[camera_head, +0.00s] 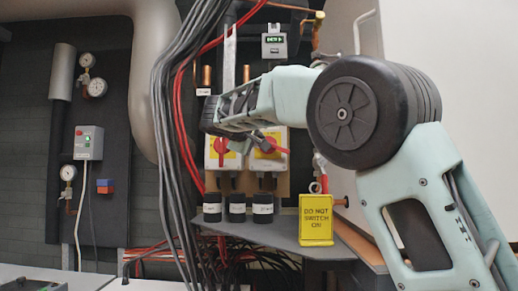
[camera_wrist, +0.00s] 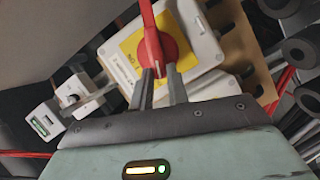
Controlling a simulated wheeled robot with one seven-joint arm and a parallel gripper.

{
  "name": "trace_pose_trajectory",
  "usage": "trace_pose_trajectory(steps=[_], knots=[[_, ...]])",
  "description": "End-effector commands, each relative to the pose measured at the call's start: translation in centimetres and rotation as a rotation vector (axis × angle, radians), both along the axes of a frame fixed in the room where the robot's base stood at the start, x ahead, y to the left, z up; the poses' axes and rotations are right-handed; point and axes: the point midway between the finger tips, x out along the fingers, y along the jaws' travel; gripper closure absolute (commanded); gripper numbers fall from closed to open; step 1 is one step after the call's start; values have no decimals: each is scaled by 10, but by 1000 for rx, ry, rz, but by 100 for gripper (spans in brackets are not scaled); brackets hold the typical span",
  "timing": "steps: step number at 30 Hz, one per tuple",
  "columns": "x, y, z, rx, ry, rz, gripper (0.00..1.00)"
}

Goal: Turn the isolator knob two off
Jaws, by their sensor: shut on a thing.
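Two grey isolator boxes with yellow plates and red knobs stand side by side in the head view, a left knob (camera_head: 221,146) and a right knob (camera_head: 269,146). My gripper (camera_head: 262,139) is at the right one and partly covers it. In the wrist view, a red knob (camera_wrist: 162,40) on a yellow plate fills the middle. My gripper's dark fingers (camera_wrist: 160,74) are shut on the lower end of this knob. The second box (camera_wrist: 222,88) shows partly behind. I cannot read which knob is number two.
Black cylinders with white labels (camera_head: 237,208) stand below the boxes on a grey shelf (camera_head: 283,237). Grey and red cables (camera_head: 172,120) run close at the left. Gauges (camera_head: 96,87) are farther left.

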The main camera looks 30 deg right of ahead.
Motion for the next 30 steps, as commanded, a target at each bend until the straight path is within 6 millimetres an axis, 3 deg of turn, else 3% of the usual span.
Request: trace_pose_trajectory(steps=[1,15,30], knots=[[1,1,-7,-33,22,1,100],[2,2,-13,-267,181,1,100],[2,2,-13,-311,213,2,100]])
